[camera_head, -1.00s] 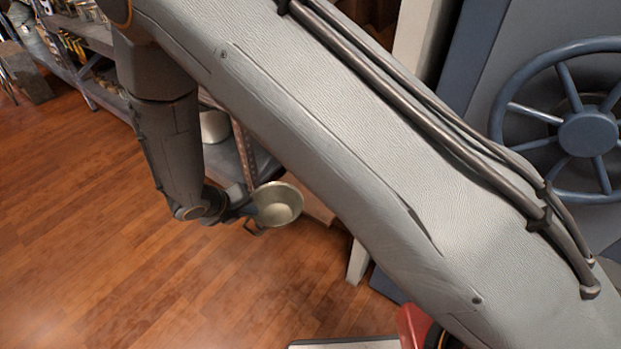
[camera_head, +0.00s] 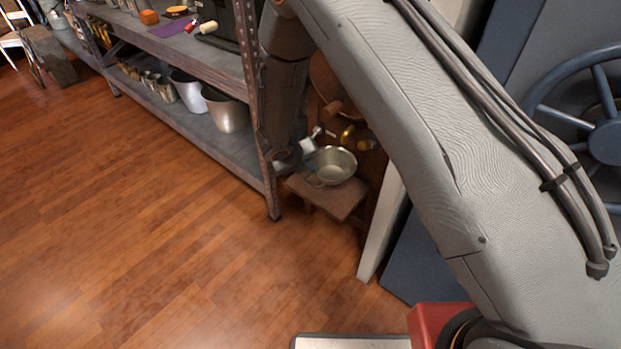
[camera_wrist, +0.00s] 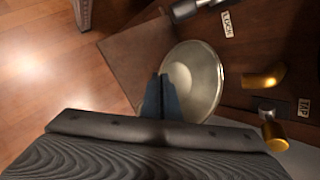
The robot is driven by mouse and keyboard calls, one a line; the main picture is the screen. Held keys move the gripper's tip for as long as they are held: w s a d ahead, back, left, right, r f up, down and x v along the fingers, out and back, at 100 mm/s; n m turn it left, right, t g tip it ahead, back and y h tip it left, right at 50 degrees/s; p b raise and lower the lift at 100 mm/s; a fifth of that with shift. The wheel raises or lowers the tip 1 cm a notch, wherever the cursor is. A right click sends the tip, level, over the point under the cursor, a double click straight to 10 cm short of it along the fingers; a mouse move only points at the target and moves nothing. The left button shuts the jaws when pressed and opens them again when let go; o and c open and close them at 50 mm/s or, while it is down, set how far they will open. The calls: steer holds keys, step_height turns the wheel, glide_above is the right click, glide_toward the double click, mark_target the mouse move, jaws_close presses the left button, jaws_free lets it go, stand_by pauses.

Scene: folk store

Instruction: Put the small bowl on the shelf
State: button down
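The small bowl is a shiny metal bowl (camera_head: 334,163) with a small handle. It is upright and, in the head view, appears in front of or above a low wooden stool (camera_head: 342,199); I cannot tell whether it touches it. In the wrist view the bowl (camera_wrist: 208,68) is beside the fingertips of my gripper (camera_wrist: 160,92), which are close together on its rim. My gripper is mostly hidden by my arm in the head view. A grey metal shelf unit (camera_head: 190,122) stands left of the bowl, with a lower and an upper board.
Metal pots (camera_head: 226,110) stand on the lower board. Small goods and a purple mat (camera_head: 173,28) lie on the upper one. Golden taps (camera_wrist: 263,80) and labels are right of the bowl in the wrist view. The wooden floor (camera_head: 130,230) at left is clear.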

mark_target(328, 172)
steer(key=shift+w+d+f, duration=0.1)
steer(key=shift+w+f, duration=0.05)
steer(key=shift+f, duration=2.5)
steer(key=c, duration=2.1)
jaws_free()
steer(key=shift+o, duration=0.4)
steer(key=shift+r, duration=0.1)
